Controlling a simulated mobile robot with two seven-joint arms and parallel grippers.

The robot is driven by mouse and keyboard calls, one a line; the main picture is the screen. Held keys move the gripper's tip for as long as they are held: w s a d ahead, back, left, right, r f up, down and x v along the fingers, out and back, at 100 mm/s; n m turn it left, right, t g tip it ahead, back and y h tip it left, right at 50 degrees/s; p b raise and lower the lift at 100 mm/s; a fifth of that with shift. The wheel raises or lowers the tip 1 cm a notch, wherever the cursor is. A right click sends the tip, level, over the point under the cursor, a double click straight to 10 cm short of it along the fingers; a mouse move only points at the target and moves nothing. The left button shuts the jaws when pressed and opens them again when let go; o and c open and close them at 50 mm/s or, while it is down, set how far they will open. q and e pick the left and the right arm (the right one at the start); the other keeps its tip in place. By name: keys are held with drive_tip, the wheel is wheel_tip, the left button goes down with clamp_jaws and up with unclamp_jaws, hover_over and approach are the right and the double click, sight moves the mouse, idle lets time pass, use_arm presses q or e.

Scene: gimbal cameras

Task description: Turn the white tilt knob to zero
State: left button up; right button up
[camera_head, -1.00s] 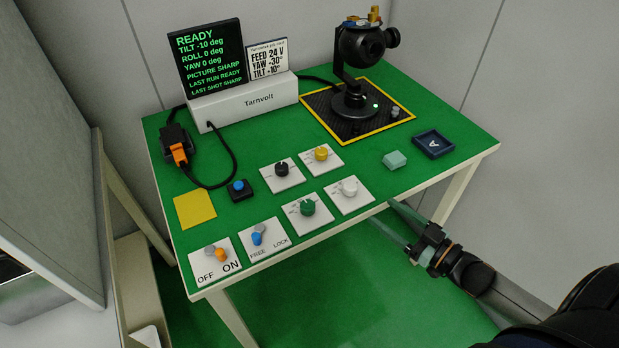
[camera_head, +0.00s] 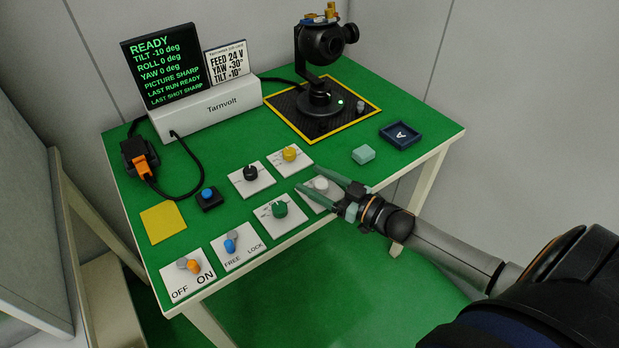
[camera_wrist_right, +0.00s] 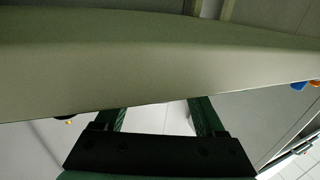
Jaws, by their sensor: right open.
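The white knob (camera_head: 321,184) sits on a white plate (camera_head: 322,203) at the right end of the front row, partly covered by my right gripper. The right gripper (camera_head: 312,180) is open, its two green fingers spread around the knob's place in the head view; I cannot tell its height or whether it touches. In the right wrist view the two fingers (camera_wrist_right: 155,112) are apart, with a pale beam-like surface (camera_wrist_right: 160,60) across their tips and no knob visible. The display (camera_head: 162,60) reads READY, TILT -10 deg, ROLL 0, YAW 0. My left gripper is out of view.
Green (camera_head: 280,209), yellow (camera_head: 290,153) and black (camera_head: 250,172) knobs stand close by. OFF/ON (camera_head: 192,266) and FREE/LOCK (camera_head: 231,244) switches are at front left. The black gimbal camera (camera_head: 320,60) stands behind. A mint block (camera_head: 363,154) and navy tray (camera_head: 401,135) lie right.

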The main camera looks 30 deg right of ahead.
drive_tip(key=shift+x, duration=0.9)
clamp_jaws()
